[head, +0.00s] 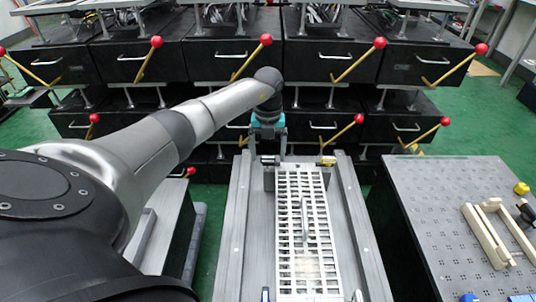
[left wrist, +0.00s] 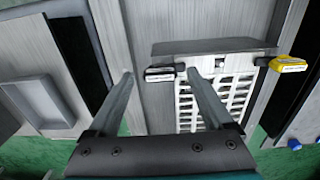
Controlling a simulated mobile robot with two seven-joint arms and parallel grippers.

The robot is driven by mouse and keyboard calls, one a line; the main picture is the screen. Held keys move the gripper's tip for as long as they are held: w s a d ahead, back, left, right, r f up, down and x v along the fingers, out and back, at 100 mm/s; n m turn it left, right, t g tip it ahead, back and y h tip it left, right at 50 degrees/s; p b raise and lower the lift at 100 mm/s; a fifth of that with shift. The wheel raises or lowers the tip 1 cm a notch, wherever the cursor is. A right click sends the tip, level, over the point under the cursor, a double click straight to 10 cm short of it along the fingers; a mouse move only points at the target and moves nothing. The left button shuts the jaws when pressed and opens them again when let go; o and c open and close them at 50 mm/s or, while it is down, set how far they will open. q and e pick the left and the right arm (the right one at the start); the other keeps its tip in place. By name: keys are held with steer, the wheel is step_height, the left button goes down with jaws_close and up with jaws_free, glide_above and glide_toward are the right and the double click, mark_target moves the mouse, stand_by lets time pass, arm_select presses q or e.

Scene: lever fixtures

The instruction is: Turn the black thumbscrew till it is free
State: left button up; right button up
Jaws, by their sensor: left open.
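The black thumbscrew (head: 267,161) is at the far left end of the white slotted rack (head: 302,230). In the left wrist view the black thumbscrew (left wrist: 160,74) shows between the two finger ends, nearer the right finger. My left gripper (head: 268,143) is above the far end of the rack, and its fingers are hard to make out in the head view. In the left wrist view my left gripper (left wrist: 160,76) is open with nothing held. I cannot tell how far the fingertips are from the thumbscrew. My right gripper is not in view.
A yellow thumbscrew (head: 326,160) sits at the far right end of the rack; it also shows in the left wrist view (left wrist: 288,64). Grey rails flank the rack. A perforated grey table (head: 430,220) with beige parts stands at right. Black drawers with red-knobbed levers stand behind.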

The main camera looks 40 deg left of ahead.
arm_select(q)
steer(key=shift+f, duration=0.1)
steer(key=shift+c, duration=0.2)
jaws_close()
stand_by(0.6)
